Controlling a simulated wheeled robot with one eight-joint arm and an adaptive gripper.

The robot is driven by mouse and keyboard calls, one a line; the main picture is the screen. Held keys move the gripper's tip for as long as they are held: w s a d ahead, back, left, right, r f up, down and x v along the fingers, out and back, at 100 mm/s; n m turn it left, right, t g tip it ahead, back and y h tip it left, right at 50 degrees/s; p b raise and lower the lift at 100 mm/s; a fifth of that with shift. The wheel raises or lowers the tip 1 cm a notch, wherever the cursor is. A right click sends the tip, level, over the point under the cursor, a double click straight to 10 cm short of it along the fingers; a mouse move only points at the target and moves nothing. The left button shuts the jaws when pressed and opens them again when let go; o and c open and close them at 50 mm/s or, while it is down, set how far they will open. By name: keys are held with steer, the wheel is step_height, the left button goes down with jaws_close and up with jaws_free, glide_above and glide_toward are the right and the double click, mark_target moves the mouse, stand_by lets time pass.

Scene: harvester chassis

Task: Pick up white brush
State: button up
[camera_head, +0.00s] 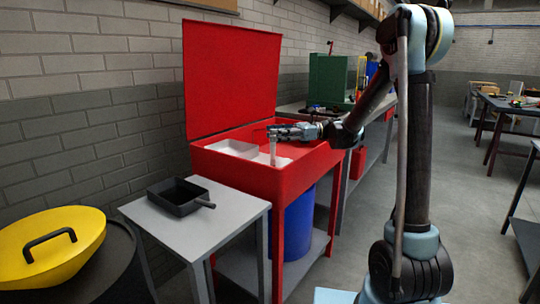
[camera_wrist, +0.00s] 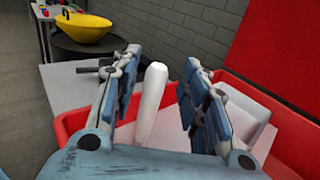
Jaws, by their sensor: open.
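The white brush (camera_wrist: 151,105) shows in the wrist view as a smooth, pale, rounded handle standing nearly upright between my fingers. My gripper (camera_wrist: 160,68) is open, with one finger on each side of the handle and visible gaps to both. In the head view, my gripper (camera_head: 275,132) is over the red wash basin (camera_head: 270,180), and a pale upright piece (camera_head: 273,153), likely the brush, shows just below the fingertips.
A white tray (camera_head: 238,148) lies in the basin's left part. The red lid (camera_head: 232,80) stands open behind. A grey side table (camera_head: 225,215) with a black pan (camera_head: 178,196) is at left, near a yellow lid (camera_head: 55,250). A blue drum (camera_head: 298,225) stands beneath the basin.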

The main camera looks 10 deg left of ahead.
steer(key=shift+s+a, duration=0.3)
steer(key=shift+a, duration=0.3)
jaws_close()
steer(key=shift+r, duration=0.1)
